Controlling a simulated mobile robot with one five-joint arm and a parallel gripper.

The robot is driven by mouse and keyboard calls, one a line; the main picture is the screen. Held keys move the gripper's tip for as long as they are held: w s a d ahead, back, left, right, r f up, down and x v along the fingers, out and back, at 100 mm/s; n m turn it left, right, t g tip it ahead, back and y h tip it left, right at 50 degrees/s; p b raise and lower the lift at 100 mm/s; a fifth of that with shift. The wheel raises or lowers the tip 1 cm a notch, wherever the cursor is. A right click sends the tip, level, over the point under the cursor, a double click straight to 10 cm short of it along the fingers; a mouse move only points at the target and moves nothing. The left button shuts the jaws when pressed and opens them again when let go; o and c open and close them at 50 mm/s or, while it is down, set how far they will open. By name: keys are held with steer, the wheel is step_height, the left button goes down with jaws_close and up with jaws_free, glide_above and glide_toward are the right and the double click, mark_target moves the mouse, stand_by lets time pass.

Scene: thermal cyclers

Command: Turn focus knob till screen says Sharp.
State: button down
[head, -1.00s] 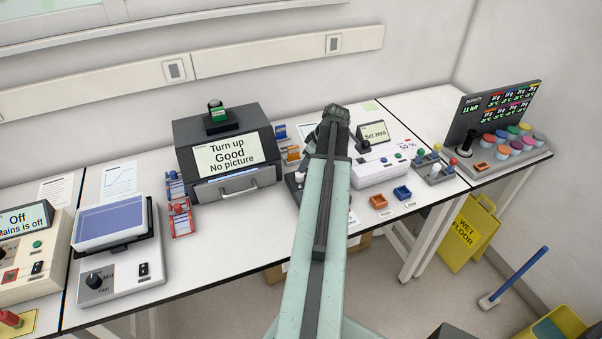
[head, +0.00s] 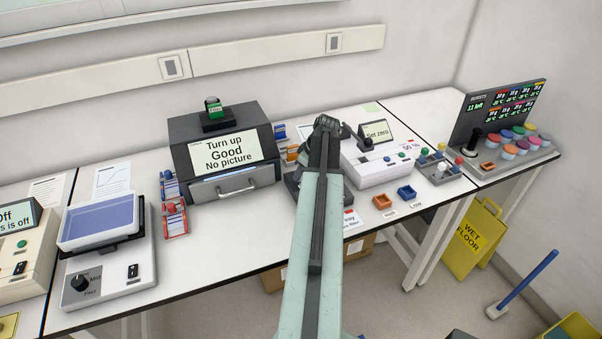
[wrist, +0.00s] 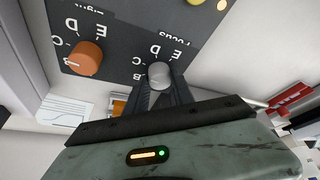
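The grey focus knob (wrist: 159,75) shows in the wrist view on a dark panel, beside the word Focus and a ring of letters. My gripper (wrist: 163,88) has its two dark fingers apart, at the near side of this knob; I cannot tell whether they touch it. An orange knob (wrist: 85,58) marked Light sits to its left. In the head view my gripper (head: 326,126) is over the bench, and my arm hides most of the knob panel. A screen (head: 227,152) on a dark box reads "Turn up / Good / No picture".
Red and blue racks (head: 173,215) stand left. A yellow wet floor sign (head: 473,232) stands on the floor.

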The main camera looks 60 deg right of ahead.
steer(key=shift+m, duration=0.3)
steer(key=m, duration=0.1)
steer(key=m+h, duration=0.1)
steer(key=m, duration=0.2)
steer(key=shift+a+h, duration=0.25)
steer(key=shift+h, duration=0.15)
steer(key=m, duration=0.2)
steer(key=m+g+h, duration=0.1)
steer(key=m, duration=0.2)
steer(key=shift+w+h, duration=0.15)
steer(key=shift+h, duration=0.15)
steer(key=shift+m+g, duration=0.3)
steer(key=c, duration=1.1)
jaws_free()
steer(key=shift+o, duration=0.2)
steer(key=shift+r, duration=0.1)
